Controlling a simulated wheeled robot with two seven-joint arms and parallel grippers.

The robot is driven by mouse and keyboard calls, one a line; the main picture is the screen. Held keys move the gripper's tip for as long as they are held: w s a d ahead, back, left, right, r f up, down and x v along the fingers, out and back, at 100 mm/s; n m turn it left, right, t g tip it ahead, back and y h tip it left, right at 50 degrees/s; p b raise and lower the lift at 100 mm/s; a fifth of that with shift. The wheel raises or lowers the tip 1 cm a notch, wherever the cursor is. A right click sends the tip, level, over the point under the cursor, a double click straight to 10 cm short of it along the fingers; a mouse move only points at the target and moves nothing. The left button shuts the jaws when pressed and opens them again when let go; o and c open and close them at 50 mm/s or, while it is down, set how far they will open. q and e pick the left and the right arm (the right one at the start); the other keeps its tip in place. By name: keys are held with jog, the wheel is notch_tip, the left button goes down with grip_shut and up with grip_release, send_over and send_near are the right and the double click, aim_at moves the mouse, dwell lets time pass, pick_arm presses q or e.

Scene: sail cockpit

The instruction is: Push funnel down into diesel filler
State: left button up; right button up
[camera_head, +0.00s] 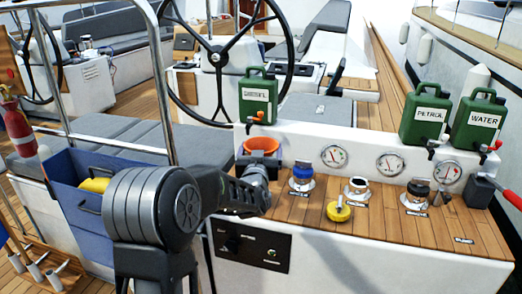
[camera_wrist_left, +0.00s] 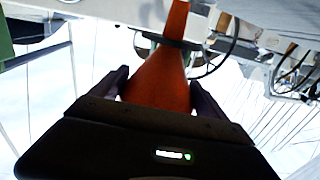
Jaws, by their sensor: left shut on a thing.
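The orange funnel (camera_head: 262,145) is in the head view at the left end of the wooden console top, its wide mouth facing up. My left gripper (camera_head: 257,172) is shut on it from the front and hides its lower part. In the left wrist view, the funnel (camera_wrist_left: 160,82) lies between both fingers, with its narrow spout towards the top of the picture. An open chrome filler neck (camera_head: 357,189) stands to the right, and a yellow cap (camera_head: 338,211) lies in front of it. I cannot read which filler is diesel.
A blue-capped filler (camera_head: 302,177) and a black-capped filler (camera_head: 416,193) stand on the console. Round gauges line the upright panel behind. A diesel can (camera_head: 258,98), petrol can (camera_head: 426,115) and water can (camera_head: 478,120) stand above. A blue bin (camera_head: 85,205) is at left.

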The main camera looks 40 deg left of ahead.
aim_at(261, 144)
pick_arm(q)
jog(key=shift+r, duration=0.1)
jog(key=shift+r+p, duration=0.95)
jog(key=shift+r, duration=0.5)
jog(key=shift+f, duration=0.1)
dwell(0.5)
